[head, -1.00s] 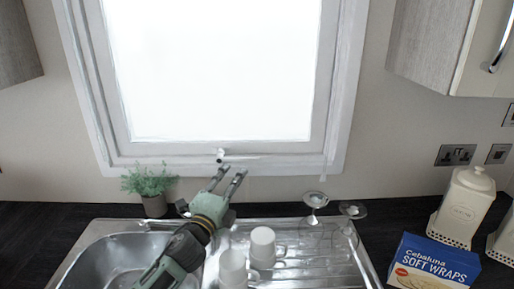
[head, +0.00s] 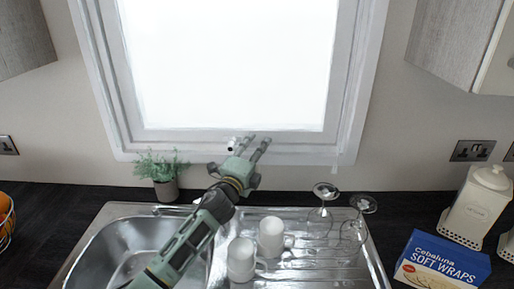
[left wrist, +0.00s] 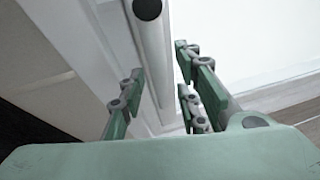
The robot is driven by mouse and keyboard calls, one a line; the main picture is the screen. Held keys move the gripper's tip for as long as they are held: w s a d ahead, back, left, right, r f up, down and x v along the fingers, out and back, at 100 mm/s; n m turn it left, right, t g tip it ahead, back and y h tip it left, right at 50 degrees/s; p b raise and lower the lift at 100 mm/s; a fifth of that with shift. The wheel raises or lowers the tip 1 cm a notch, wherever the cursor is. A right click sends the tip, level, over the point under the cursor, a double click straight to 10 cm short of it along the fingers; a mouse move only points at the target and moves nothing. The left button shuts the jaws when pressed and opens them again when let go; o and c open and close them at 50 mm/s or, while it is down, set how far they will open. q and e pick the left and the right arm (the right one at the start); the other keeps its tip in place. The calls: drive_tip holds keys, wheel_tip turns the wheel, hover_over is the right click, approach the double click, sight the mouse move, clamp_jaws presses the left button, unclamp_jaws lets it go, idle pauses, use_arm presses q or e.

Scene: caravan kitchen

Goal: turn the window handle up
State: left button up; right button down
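The window handle (head: 231,147) is a small white lever on the bottom rail of the white window frame (head: 180,146). In the head view, its visible end is just left of my left gripper (head: 255,143), and the fingers hide the rest. In the left wrist view, a long white bar with a rounded end, which looks like the handle (left wrist: 155,50), runs between the spread fingers of the left gripper (left wrist: 160,75). The fingers are open, with gaps beside the bar; I cannot tell whether one touches it. My right gripper is not in view.
Below the window is a steel sink with a drainer (head: 300,262). White cups (head: 271,237) and upturned glasses (head: 326,191) stand on the drainer. A potted plant (head: 163,174) is left of my arm. A wraps box (head: 440,262) and a white canister (head: 476,205) are at right.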

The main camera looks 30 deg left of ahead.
use_arm(q)
drive_tip(key=shift+c, duration=0.5)
clamp_jaws()
